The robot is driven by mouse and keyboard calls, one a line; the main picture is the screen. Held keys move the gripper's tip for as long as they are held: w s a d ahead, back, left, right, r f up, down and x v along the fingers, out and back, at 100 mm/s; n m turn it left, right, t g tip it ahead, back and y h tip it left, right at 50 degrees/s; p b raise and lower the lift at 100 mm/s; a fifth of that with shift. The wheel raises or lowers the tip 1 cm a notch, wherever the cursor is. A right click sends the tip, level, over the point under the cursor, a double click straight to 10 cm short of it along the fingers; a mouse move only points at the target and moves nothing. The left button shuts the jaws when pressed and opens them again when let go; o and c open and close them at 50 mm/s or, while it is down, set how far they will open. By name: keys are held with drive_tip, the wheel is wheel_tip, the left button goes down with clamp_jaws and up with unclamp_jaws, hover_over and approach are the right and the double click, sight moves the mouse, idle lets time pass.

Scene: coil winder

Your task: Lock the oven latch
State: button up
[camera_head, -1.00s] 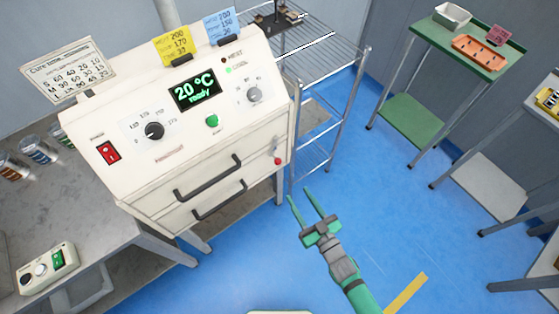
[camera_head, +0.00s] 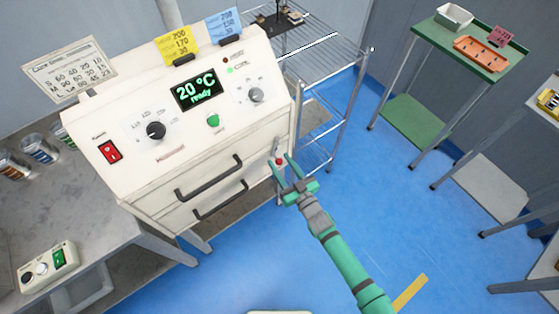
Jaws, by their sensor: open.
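The oven (camera_head: 150,175) is a cream box with a sloped panel, and its display (camera_head: 197,91) reads "20 °C ready". Its front has two dark bar handles, an upper one (camera_head: 208,179) and a lower one (camera_head: 220,202). The latch (camera_head: 279,161) shows as a red knob at the right end of the oven front; its lever is hard to make out. My gripper (camera_head: 281,161) is open, with its two green fingers reaching up on either side of the red knob in the picture. I cannot tell whether they touch it.
A wire rack (camera_head: 330,100) stands close to the oven's right side. A green-topped trolley (camera_head: 440,45) with an orange tray (camera_head: 481,53) is at the upper right. A grey bench (camera_head: 90,215) carries a small control box (camera_head: 47,269) at lower left.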

drive_tip(key=shift+x, duration=0.75)
drive_tip(key=shift+d, duration=0.1)
